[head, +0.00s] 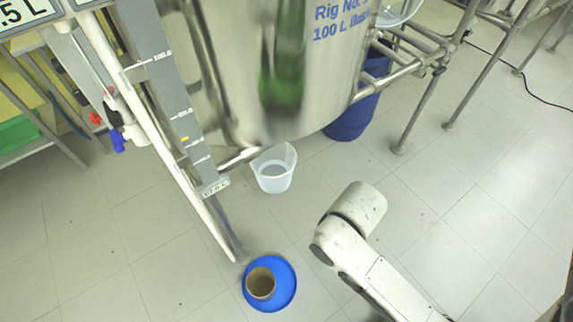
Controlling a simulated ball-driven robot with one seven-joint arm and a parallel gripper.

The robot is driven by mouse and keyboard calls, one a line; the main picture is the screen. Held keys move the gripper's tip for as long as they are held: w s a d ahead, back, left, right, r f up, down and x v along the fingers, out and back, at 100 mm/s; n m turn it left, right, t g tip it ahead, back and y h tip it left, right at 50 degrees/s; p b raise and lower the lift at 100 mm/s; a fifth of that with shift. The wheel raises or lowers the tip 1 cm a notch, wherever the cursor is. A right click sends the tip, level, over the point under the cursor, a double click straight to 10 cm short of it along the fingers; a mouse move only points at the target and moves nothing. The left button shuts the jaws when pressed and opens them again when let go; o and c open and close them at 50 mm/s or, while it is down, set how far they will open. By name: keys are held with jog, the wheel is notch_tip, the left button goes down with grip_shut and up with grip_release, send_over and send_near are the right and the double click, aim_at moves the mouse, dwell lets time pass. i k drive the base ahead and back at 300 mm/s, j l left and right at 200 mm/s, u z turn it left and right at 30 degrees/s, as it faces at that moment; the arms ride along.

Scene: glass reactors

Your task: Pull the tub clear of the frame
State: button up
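A whitish, translucent tub (272,177) stands upright on the tiled floor near the middle of the head view. It looks open at the top and sits under the lower edge of the large steel vessel (335,75), close to the metal frame (243,157). The frame's bar passes just by the tub's upper left side; I cannot tell whether they touch. A white link of my arm reaches in from the lower right and its rounded joint is right of and below the tub, apart from it. My gripper itself does not show.
A blue round base with a brown cylinder (261,283) stands on the floor below the tub. A sloping grey scale post (170,95) comes down at left. A blue drum (352,118) stands behind the vessel. Frame legs (425,105) stand at upper right. Floor (440,215) at right is clear.

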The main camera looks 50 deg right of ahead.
aim_at(273, 171)
jog(key=k+l+u, duration=0.15)
jog(key=l, duration=0.3)
jog(key=l+u, duration=0.1)
jog(key=l, duration=0.35)
jog(key=k+l+u, duration=0.15)
jog(key=l, duration=0.3)
jog(key=k+l+u, duration=0.15)
jog(key=l, duration=0.25)
jog(key=k+l+u, duration=0.1)
jog(key=l, duration=0.3)
jog(key=i+l+u, duration=0.1)
jog(key=l, duration=0.5)
jog(key=i+l+u, duration=0.15)
jog(key=l, duration=0.45)
jog(key=l+u, duration=0.1)
jog(key=l, duration=0.45)
